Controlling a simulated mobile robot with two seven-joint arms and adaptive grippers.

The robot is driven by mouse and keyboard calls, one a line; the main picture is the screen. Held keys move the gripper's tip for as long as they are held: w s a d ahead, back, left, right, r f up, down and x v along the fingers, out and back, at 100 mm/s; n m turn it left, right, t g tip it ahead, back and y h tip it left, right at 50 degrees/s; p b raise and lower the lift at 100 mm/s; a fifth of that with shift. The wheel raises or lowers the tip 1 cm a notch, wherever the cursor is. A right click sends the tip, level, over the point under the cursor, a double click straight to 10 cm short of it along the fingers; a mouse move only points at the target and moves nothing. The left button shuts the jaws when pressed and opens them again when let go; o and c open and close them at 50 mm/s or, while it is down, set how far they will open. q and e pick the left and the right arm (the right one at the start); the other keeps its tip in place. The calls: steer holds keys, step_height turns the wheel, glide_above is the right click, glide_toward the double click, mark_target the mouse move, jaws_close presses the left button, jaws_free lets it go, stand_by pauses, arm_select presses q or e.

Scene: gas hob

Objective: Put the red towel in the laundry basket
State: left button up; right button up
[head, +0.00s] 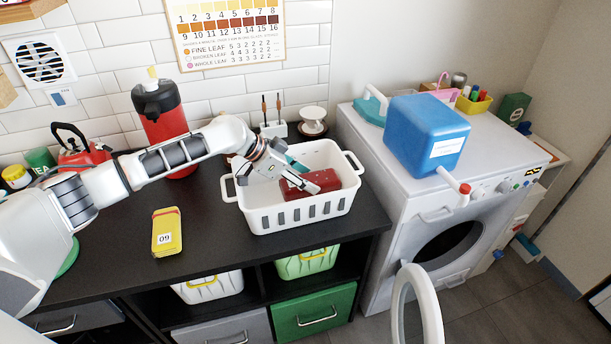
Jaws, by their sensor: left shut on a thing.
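The white laundry basket (297,218) stands on the dark countertop, left of the washing machine. The red towel (325,181) is a folded block inside the basket's outline, in its upper part. My left gripper (312,187) reaches into the basket from the left and is shut on the red towel. The gripper's fingers hide part of the towel. I cannot tell whether the towel touches the basket floor. My right gripper is not in view.
A yellow and red packet marked 09 (167,232) lies on the counter (120,265). A red and black airpot (160,112) and a red kettle (82,150) stand behind my left arm. A blue jug (425,135) stands on the washing machine (395,210), whose door (417,300) is open.

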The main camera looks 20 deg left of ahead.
arm_select(q)
steer(key=shift+f, duration=0.15)
steer(key=o, duration=1.2)
steer(key=v, duration=1.2)
steer(key=shift+r+p, duration=0.4)
steer(key=shift+r, duration=0.2)
